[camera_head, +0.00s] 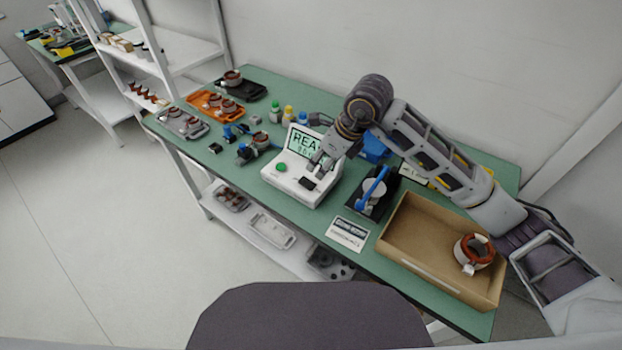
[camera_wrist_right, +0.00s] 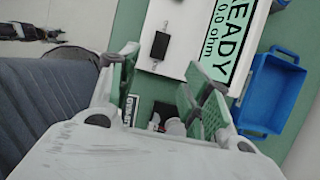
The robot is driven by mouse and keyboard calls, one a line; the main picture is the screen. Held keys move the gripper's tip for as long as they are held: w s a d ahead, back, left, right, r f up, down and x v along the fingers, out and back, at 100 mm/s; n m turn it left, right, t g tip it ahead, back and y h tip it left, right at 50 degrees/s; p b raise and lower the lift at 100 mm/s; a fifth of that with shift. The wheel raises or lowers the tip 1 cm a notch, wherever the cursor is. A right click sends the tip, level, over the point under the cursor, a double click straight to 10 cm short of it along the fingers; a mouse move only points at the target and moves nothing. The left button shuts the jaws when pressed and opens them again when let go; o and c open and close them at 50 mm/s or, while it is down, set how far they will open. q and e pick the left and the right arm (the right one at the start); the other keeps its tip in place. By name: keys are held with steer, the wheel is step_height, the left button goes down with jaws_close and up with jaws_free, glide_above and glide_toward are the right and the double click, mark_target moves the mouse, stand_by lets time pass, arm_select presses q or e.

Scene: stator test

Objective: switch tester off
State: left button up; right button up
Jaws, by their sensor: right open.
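The tester is a white box (camera_head: 296,182) on the green table in the head view. Its lit screen (camera_head: 302,144) is partly covered by my gripper there. In the right wrist view the screen (camera_wrist_right: 232,48) reads READY and 0.0 ohm. A green button (camera_head: 281,167) sits on the left of its sloped top. A black rectangular part, which looks like a rocker switch (camera_head: 308,184), lies at its front right and also shows in the right wrist view (camera_wrist_right: 160,45). My right gripper (camera_head: 321,162) is open and empty above the tester's right side. My left gripper is not seen.
A black fixture with a blue lever (camera_head: 372,188) stands right of the tester. Beyond it is a cardboard box (camera_head: 420,237) holding a copper-wound stator (camera_head: 474,253). A blue bin (camera_wrist_right: 272,95) is behind the gripper. Small bottles and trays with stators stand at the left.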

mark_target(309, 183)
steer(key=x, duration=0.9)
steer(key=shift+f, duration=0.35)
steer(key=shift+w+a+f, duration=0.1)
steer(key=shift+a+f, duration=0.15)
steer(key=shift+f, duration=0.25)
